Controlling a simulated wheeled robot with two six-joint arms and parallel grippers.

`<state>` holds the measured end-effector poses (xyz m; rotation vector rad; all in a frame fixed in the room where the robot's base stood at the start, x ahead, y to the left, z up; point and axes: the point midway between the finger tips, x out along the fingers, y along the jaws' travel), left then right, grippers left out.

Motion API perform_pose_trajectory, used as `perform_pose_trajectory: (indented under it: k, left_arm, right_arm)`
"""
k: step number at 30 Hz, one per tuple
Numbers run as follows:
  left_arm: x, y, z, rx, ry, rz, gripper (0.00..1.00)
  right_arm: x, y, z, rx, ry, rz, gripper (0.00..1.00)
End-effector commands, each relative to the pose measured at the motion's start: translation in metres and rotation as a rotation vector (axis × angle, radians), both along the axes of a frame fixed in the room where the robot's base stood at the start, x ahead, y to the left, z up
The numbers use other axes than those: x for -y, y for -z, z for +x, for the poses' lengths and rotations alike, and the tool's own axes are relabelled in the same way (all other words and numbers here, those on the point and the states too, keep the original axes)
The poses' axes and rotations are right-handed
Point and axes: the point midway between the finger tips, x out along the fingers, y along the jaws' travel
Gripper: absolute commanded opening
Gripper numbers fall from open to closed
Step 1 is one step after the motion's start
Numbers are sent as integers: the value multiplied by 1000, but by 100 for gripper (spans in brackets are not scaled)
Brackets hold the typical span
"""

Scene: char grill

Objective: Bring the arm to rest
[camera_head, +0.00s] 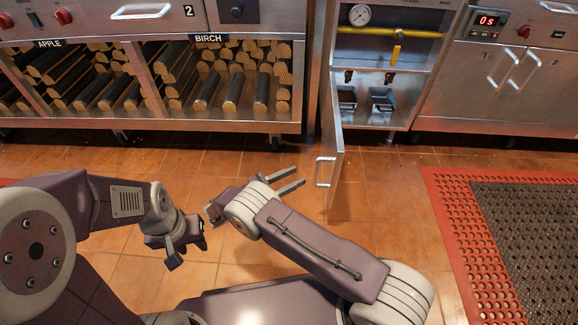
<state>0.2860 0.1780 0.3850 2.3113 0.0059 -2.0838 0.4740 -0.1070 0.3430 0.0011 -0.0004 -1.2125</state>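My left gripper (188,254) hangs at the end of the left arm, pointing down over the tiled floor. Its two fingertips look apart, with nothing between them. My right gripper (299,176) is at the end of the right arm, which reaches in from the lower right. Its two grey fingers are apart and empty, pointing right toward the open cabinet door (333,160). They are short of the door and its handle (325,172), with no visible contact.
Steel units with stacked firewood (230,85) stand behind on the left. An open cabinet with a gauge (359,15), yellow valve (396,54) and small metal pans (382,100) is at the back. A red-edged mat (450,220) lies at right. The floor (200,162) between is clear.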

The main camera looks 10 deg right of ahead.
Motion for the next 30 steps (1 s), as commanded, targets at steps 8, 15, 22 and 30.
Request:
perform_pose_trajectory:
  k: [8,15,22,30]
  left_arm:
    - [0,-12,0,0,0,0,36]
    - [0,-76,0,0,0,0,36]
    - [0,-135,0,0,0,0,36]
    - [0,-166,0,0,0,0,36]
  right_arm:
    - [11,-17,4,9,30,8,38]
    - [102,-196,18,170,304,178,38]
    - [189,-275,-89,266,689,663,38]
    - [140,-253,-193,597,1080,1228,38]
